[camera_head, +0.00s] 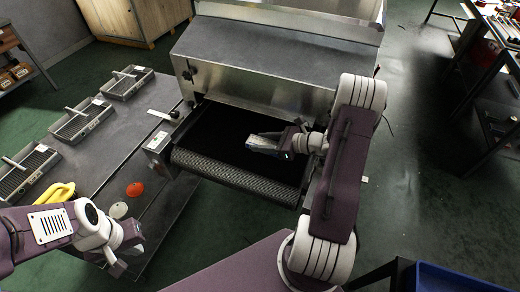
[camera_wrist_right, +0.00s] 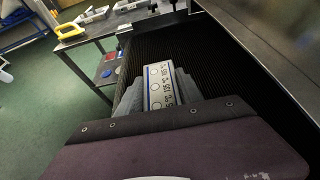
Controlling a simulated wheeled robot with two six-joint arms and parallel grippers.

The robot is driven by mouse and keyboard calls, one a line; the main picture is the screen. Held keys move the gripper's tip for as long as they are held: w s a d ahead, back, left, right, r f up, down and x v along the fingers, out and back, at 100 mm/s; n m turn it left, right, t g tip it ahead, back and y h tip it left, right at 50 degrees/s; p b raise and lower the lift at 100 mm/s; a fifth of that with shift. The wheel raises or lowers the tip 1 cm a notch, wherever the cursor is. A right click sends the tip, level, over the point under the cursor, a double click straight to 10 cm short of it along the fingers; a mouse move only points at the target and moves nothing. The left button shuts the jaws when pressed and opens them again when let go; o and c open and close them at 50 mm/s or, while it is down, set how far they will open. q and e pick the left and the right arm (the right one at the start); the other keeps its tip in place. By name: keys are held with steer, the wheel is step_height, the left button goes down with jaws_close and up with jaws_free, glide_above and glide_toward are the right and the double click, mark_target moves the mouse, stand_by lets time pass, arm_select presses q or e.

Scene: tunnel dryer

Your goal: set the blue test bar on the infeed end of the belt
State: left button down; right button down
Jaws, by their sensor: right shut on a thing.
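The test bar (camera_wrist_right: 160,86) is a pale strip with a blue edge, round marks and printed temperatures. It also shows in the head view as a light, bluish strip (camera_head: 262,145). My right gripper (camera_wrist_right: 158,95) is shut on it, one finger on each side. In the head view the right gripper (camera_head: 272,144) is over the black belt (camera_head: 215,135) at the dryer's open near end. I cannot tell whether the bar touches the belt. My left gripper (camera_head: 120,258) is at the lower left by the side table, away from the belt; its jaw opening is unclear.
The metal dryer hood (camera_head: 255,60) rises behind the belt. A blue bin (camera_head: 460,278) is at the lower right.

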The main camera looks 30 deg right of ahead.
step_height(320, 180, down, 3)
steer(key=shift+s+a+f+b, duration=0.1)
steer(key=shift+f+b, duration=0.05)
steer(key=shift+b, duration=0.2)
steer(key=shift+f, duration=0.2)
steer(key=shift+f, duration=0.2)
steer(key=c, duration=0.8)
jaws_free()
steer(key=shift+o, duration=0.2)
